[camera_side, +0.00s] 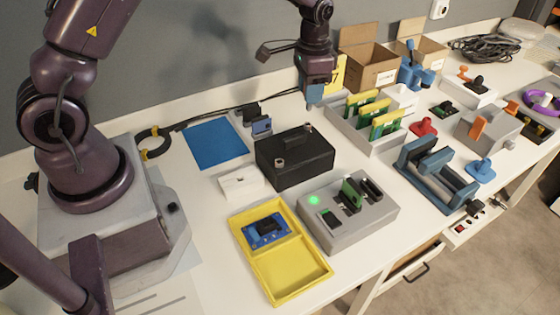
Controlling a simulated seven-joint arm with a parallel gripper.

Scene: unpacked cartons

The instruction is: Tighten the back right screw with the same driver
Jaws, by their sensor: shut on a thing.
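My gripper (318,62) is at the upper middle, pointing down above the back of the table. It is shut on a blue piece (316,92), which looks like the driver; its tip is not clear. A black box (294,166) stands below and in front of it, apart from the driver. A small round metal piece (280,161) shows at the box's front left, and another (308,127) at its back right. They look like screw heads or posts, but are too small to tell how far in they sit.
A yellow tray (246,256) holds a blue board (267,231). A grey fixture (345,232) with a green light stands right of it. A rack of green and yellow cards (375,110) is close to the gripper's right. Open cartons (369,73) stand behind; a blue mat (215,142) lies left.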

